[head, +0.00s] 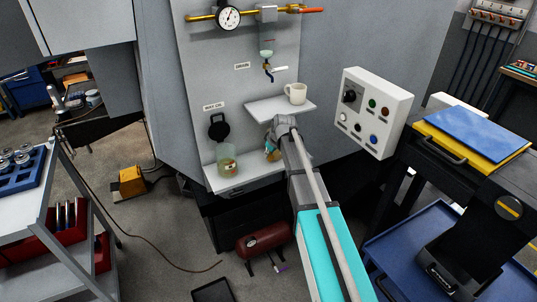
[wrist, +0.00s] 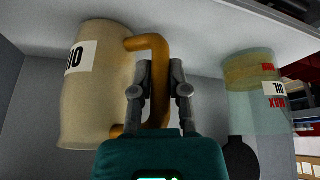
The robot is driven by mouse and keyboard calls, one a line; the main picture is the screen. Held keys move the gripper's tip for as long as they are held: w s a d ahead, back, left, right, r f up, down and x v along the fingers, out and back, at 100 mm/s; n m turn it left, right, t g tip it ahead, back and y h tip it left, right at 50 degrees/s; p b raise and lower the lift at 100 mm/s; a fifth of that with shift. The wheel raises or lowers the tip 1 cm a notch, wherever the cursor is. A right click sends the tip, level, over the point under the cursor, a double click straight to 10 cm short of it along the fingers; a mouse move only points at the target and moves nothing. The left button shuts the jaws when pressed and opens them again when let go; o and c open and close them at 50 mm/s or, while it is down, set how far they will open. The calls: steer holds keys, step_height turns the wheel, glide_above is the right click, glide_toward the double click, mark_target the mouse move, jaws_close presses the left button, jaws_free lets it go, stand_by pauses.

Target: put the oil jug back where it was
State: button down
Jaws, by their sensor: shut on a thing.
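The oil jug (wrist: 95,95) is cream with a white "OIL" label and an amber handle (wrist: 160,85). It appears upside down in the wrist view, as does everything there. My gripper (wrist: 160,75) is shut on the handle, one finger on each side. The jug's base is close to the pale lower shelf (wrist: 190,35); I cannot tell whether it touches. In the head view my gripper (head: 272,148) is just above the right end of the lower shelf (head: 250,182), and my arm hides most of the jug.
A clear oil cup (head: 227,169) with red marks stands on the shelf's left; it also shows in the wrist view (wrist: 255,95). A black round cap (head: 218,127) hangs above it. A white mug (head: 296,93) stands on the upper shelf (head: 277,110). A control box (head: 372,112) is to the right.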

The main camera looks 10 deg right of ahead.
steer(key=c, duration=0.6)
jaws_free()
steer(key=shift+c, duration=0.2)
steer(key=shift+r, duration=0.1)
steer(key=s+d+r+p, duration=0.2)
steer(key=s+d, duration=0.1)
steer(key=s, duration=0.3)
steer(key=s+d+r+p, duration=0.2)
steer(key=s+d+p, duration=0.1)
steer(key=s, duration=0.3)
steer(key=shift+d+r, duration=0.25)
steer(key=shift+d, duration=0.45)
steer(key=s+a+m+g+h, duration=0.1)
steer(key=s+a+m+g, duration=0.1)
steer(key=s, duration=0.6)
steer(key=s+a+f+m+g+h, duration=0.1)
steer(key=s+a+m+g, duration=0.1)
steer(key=s+m, duration=0.3)
steer(key=s, duration=0.4)
steer(key=shift+s+a+f+h, duration=0.3)
steer(key=shift+a, duration=0.1)
